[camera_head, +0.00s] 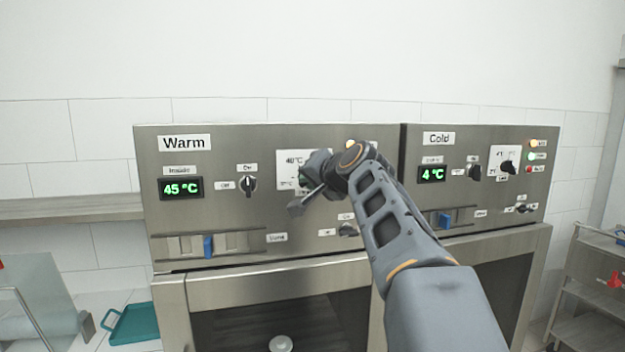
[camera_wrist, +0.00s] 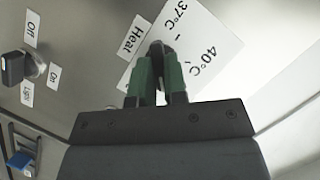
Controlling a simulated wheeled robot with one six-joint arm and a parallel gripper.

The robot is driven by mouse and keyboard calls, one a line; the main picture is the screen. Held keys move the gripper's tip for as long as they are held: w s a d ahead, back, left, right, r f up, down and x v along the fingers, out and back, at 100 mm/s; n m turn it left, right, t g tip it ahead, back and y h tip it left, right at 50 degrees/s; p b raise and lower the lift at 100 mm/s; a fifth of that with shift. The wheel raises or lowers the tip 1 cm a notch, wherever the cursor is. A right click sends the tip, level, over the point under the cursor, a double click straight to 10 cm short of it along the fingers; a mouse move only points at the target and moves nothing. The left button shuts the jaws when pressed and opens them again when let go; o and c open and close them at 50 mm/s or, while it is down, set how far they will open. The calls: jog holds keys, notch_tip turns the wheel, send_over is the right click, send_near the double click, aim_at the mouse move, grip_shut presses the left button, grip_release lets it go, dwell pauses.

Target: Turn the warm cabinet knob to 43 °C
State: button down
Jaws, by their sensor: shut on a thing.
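The warm cabinet (camera_head: 215,255) is a steel unit with a "Warm" label and a green display (camera_head: 181,188) reading 45 °C. Its white dial plate (camera_head: 288,157) shows a 40 °C mark; it also shows in the wrist view (camera_wrist: 215,45) with 37 °C and 40 °C marks. My gripper (camera_head: 308,188) is at this plate and covers the knob in the head view. In the wrist view my gripper (camera_wrist: 159,70) has its green fingers shut on the dark temperature knob (camera_wrist: 157,47), of which only a little shows. The knob's pointer direction cannot be read.
A dark on/off switch (camera_head: 248,186) is left of the dial. A lower switch (camera_head: 347,230) sits near my arm, and a blue slider (camera_head: 208,246) is at lower left. The cold cabinet (camera_head: 540,205), reading 4 °C, adjoins on the right. A teal tray (camera_head: 135,325) lies at lower left.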

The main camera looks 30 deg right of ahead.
jog(key=shift+n+g+h, duration=0.4)
jog(key=shift+n+h, duration=0.2)
jog(key=shift+n, duration=0.3)
jog(key=c, duration=1.2)
grip_release()
jog(key=shift+o, duration=0.2)
jog(key=shift+s, duration=0.1)
jog(key=b+v, duration=0.3)
jog(key=v, duration=1)
jog(key=shift+s+r, duration=0.2)
jog(key=shift+s, duration=0.1)
jog(key=shift+a, duration=0.15)
